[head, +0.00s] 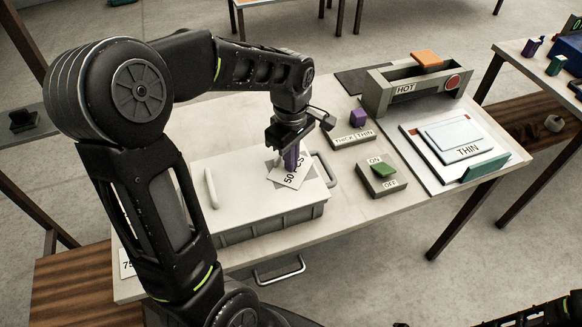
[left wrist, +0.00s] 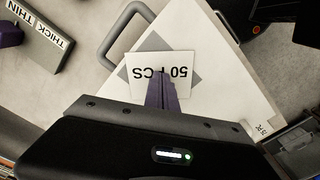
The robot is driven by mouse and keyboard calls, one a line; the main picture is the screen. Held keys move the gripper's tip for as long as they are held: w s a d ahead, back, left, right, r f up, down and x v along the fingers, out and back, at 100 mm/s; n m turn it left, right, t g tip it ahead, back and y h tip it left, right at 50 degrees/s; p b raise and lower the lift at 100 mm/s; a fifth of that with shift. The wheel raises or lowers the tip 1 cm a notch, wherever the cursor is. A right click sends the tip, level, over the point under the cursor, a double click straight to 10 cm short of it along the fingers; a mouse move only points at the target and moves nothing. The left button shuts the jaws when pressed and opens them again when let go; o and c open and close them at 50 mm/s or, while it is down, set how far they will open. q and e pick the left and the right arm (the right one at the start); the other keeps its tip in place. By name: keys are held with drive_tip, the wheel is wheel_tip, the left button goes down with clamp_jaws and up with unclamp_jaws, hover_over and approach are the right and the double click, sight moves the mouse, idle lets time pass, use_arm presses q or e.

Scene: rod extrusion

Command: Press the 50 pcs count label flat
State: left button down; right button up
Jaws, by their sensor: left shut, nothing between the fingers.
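The 50 pcs count label (head: 288,178) is a white card lying on the light lid (head: 245,192) of a grey case, near its right end. It also shows in the left wrist view (left wrist: 180,66), over a grey patch on the lid. My left gripper (head: 291,166) is above the label, pointing down, with its purple fingers shut and empty. In the left wrist view the fingertips (left wrist: 161,80) overlap the label's lower edge; whether they touch it I cannot tell. The fingers hide part of the label. My right gripper is not in view.
A THICK/THIN switch (head: 352,136) and an ON/OFF switch (head: 381,178) with a green rocker stand right of the case. Further right are a HOT-marked unit (head: 410,88) and a THIN-marked plate (head: 463,140). The case has a side handle (head: 324,168).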

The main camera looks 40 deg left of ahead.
use_arm(q)
drive_tip(key=shift+r+p, duration=0.7)
drive_tip(key=shift+r, duration=0.05)
wheel_tip(320, 180, up, 6)
drive_tip(key=p, duration=0.4)
drive_tip(key=shift+r+p, duration=0.25)
drive_tip(key=shift+p, duration=0.1)
